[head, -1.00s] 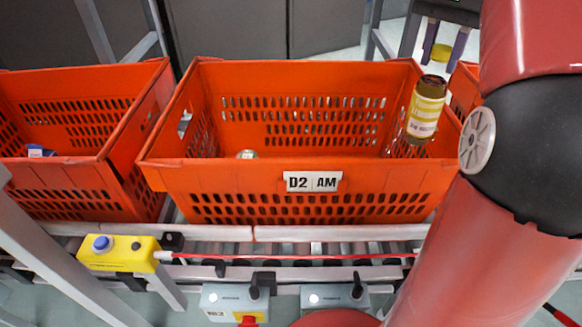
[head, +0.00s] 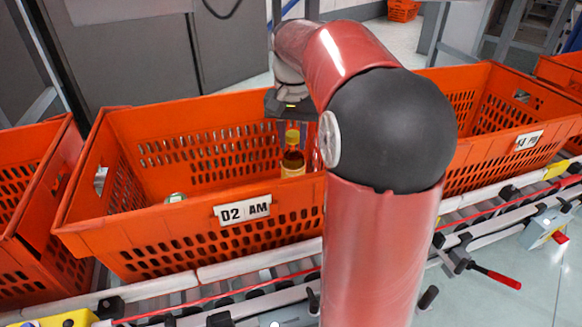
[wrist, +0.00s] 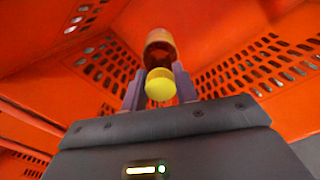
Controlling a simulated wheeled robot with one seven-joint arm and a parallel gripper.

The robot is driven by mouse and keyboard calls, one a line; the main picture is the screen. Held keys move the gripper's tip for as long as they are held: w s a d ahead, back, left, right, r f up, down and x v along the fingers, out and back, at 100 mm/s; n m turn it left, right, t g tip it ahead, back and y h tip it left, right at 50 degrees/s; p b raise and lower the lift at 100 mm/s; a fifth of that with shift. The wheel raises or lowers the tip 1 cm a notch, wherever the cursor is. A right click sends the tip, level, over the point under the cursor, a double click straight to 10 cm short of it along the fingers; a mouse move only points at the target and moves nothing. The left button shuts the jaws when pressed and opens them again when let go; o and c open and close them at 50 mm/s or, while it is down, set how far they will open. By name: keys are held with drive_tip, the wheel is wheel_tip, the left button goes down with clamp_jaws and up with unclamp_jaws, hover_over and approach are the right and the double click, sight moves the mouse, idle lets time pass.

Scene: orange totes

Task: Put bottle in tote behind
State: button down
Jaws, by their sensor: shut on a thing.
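The amber bottle (head: 292,163), with a yellow cap and yellow label, is upright at the right part of the orange tote labelled D2 AM (head: 160,225). My gripper (head: 291,122) points down at the bottle's top. In the wrist view, purple fingers (wrist: 160,90) stand on both sides of the yellow cap (wrist: 160,85), shut on the bottle, with its amber body (wrist: 160,45) beyond. The front wall hides the bottle's base, so I cannot tell whether it touches the tote floor.
A small can-like item (head: 175,197) lies in the D2 AM tote. Another orange tote (head: 505,115) stands to the right, partly behind my arm, and one (head: 30,190) at the left. A roller conveyor (head: 240,290) runs under them. A distant orange tote (head: 404,10) is at the back.

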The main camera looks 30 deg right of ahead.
sight(292, 170)
wheel_tip(292, 170, down, 8)
drive_tip(key=shift+f, duration=0.1)
idle(0.4)
drive_tip(key=shift+f+b, duration=0.3)
drive_tip(key=shift+f, duration=0.35)
drive_tip(key=c, duration=1.1)
unclamp_jaws()
wheel_tip(292, 170, up, 12)
drive_tip(key=shift+f+p, duration=0.15)
drive_tip(key=shift+p, duration=0.15)
drive_tip(key=shift+r, duration=0.75)
